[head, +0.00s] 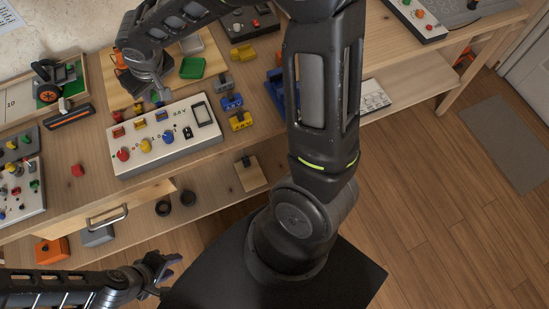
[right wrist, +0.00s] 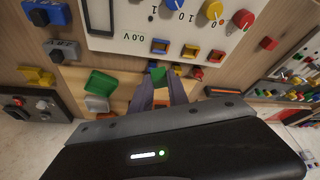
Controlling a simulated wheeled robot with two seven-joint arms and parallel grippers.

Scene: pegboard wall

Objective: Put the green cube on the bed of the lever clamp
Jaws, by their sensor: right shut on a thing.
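The green cube (right wrist: 157,75) is between the fingertips of my right gripper (right wrist: 160,84) in the right wrist view. My right gripper (head: 155,96) is shut on it, above the wooden board behind the white control panel. In the head view my wrist hides most of the cube. A small orange part (head: 120,60) shows beside my right forearm and may belong to the lever clamp; the arm covers the rest, so I cannot tell its bed. My left gripper (head: 168,268) is low in the head view, in front of the bench and away from the objects; its finger gap is unclear.
The white control panel (head: 170,142) with knobs stands just in front of my right gripper. A green tray (head: 192,68) lies to its right on the board. A red cube (head: 77,170) lies on bare bench top at the left. Blue and yellow blocks stand right of the panel.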

